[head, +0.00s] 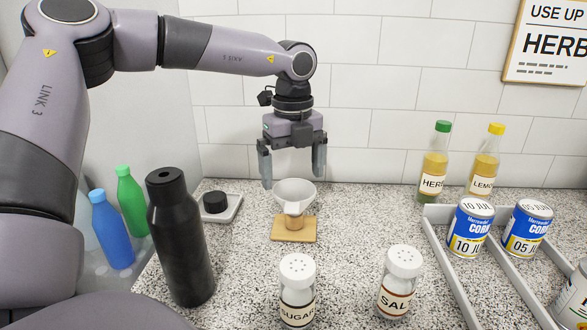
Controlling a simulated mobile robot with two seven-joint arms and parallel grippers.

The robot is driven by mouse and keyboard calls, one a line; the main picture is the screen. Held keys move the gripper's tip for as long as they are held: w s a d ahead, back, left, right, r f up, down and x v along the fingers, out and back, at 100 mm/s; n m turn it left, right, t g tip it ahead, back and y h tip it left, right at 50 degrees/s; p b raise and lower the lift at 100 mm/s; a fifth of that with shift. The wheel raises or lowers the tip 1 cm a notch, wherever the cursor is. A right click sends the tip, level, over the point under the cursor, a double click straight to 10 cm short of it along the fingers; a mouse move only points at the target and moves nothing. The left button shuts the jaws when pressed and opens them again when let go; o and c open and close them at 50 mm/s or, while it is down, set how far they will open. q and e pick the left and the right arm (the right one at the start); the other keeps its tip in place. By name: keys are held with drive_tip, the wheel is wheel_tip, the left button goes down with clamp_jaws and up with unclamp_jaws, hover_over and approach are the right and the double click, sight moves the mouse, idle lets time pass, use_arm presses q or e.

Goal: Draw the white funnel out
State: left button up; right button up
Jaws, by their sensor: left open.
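The white funnel (295,192) stands upright, wide mouth up, at the middle of the counter. Its lower end goes down into a small wooden holder (293,235), so its tip is hidden. My left gripper (293,177) is open and points down, just above and perhaps slightly behind the funnel. One finger shows to each side of the funnel's rim, and nothing is held. I cannot tell whether the fingers touch the rim. My right gripper is not in view.
A black bottle (180,240) stands left, near a black-knobbed item (215,203). Sugar (297,292) and salt (398,283) shakers stand in front. Two cans (469,228) (526,228) sit in a grey rack at right. Two glass bottles (433,165) (484,165) stand behind.

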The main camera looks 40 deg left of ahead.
sight(293, 189)
use_arm(q)
wheel_tip(293, 189, down, 5)
drive_tip(key=shift+r, duration=0.1)
drive_tip(key=shift+f, duration=0.65)
drive_tip(key=c, duration=0.9)
drive_tip(key=shift+r+p, duration=0.5)
drive_tip(key=shift+r, duration=0.3)
drive_tip(key=shift+r+p, duration=0.7)
drive_tip(key=shift+r, duration=1.45)
